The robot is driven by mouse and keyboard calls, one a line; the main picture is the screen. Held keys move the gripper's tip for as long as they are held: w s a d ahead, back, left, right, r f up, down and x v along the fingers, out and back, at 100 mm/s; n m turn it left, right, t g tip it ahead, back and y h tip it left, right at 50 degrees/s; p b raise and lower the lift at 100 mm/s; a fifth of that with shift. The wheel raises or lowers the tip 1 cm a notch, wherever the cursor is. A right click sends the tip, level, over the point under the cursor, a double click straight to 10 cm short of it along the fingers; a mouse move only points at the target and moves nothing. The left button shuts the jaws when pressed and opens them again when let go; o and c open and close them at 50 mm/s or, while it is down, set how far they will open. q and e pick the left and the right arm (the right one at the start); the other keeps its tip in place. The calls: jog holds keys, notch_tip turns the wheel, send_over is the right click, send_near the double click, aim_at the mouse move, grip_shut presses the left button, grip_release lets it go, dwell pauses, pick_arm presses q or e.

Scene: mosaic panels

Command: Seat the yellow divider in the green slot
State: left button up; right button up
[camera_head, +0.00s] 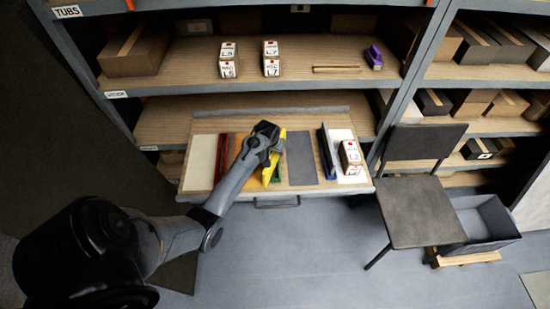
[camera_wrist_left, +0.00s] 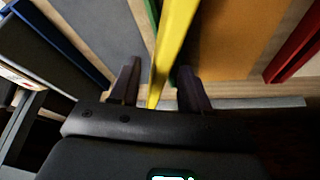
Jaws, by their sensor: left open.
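The yellow divider (camera_head: 268,170) stands at the green slot (camera_head: 278,171) on the pulled-out board (camera_head: 299,204). In the left wrist view, the yellow divider (camera_wrist_left: 174,45) runs between the two fingers of my left gripper (camera_wrist_left: 157,90), with gaps beside it. Bits of the green slot (camera_wrist_left: 151,12) show beside it. In the head view my left gripper (camera_head: 267,143) is over the divider's far end, hiding part of it. The fingers are open. Whether the divider is fully down in the slot cannot be told. My right gripper is not in view.
A red divider (camera_head: 220,160) stands left and a blue divider (camera_head: 326,150) right, with grey (camera_head: 302,160) and orange panels between. Small labelled boxes (camera_head: 351,157) sit at the board's right end. A chair (camera_head: 414,205) stands to the right. Shelves rise behind.

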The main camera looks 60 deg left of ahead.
pick_arm(q)
jog(key=shift+b+x, duration=0.35)
jog(key=shift+x, duration=1.65)
jog(key=shift+s, duration=0.1)
grip_shut()
